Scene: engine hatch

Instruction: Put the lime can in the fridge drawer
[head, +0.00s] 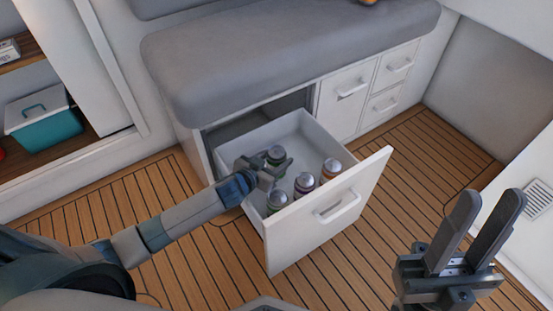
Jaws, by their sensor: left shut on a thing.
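The fridge drawer (352,201) is pulled out below the grey bench and holds several cans. My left gripper (279,166) reaches over the drawer's left side and is shut on a green can with a silver top, which appears to be the lime can (276,153). It is inside the drawer opening, towards the back; its lower part is partly hidden, so I cannot tell whether it touches the drawer floor. My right gripper (491,203) is open and empty, over the floor at the lower right, fingers pointing up in the picture.
In the drawer stand another greenish can (277,199), a purple-blue can (304,184) and an orange can (330,171), near the front panel. The grey bench cushion (290,50) overhangs behind. A teal cooler (45,122) sits on a shelf at left. The wooden floor (420,165) right of the drawer is clear.

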